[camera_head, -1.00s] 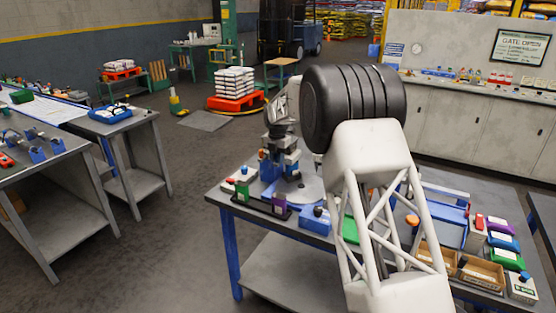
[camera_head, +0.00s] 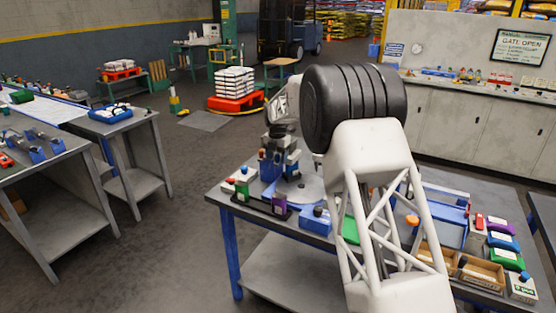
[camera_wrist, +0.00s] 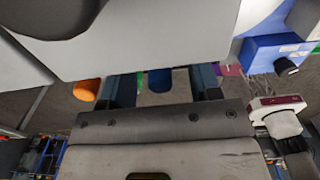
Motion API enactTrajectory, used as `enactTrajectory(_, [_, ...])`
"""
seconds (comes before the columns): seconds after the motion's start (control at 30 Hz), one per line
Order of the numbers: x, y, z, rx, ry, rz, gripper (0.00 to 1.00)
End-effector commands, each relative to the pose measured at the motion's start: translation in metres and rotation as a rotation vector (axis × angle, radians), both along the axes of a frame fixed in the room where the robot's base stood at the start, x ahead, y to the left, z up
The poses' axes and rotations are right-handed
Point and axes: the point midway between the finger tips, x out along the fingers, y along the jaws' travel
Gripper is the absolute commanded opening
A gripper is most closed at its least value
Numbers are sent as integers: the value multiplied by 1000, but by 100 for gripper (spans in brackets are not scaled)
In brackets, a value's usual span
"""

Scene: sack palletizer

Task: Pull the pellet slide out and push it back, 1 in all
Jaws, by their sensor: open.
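My gripper (camera_head: 281,165) hangs over the left part of the work table (camera_head: 262,250), below the arm. In the wrist view its two dark blue fingers (camera_wrist: 155,84) are apart, with nothing clearly held between them. A blue rounded part (camera_wrist: 160,80) shows in the gap, and an orange rounded part (camera_wrist: 87,90) lies left of the fingers. A large pale grey surface (camera_wrist: 150,35) fills the upper wrist view and hides what is behind it. I cannot tell which part is the pellet slide, nor whether a finger touches anything.
A round grey plate (camera_head: 306,190) lies beside the gripper. A blue block with a dark knob (camera_head: 315,219) stands at the table's front. Blue trays and cardboard boxes (camera_head: 482,272) crowd the right side. Open floor lies left of the table.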

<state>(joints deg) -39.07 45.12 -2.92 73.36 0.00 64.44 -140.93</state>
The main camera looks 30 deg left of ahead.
Motion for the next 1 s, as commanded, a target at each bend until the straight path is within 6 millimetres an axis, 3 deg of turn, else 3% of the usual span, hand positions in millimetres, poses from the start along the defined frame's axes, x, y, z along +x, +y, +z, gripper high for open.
enactTrajectory(1.0, [0,0,29,0,0,0,57])
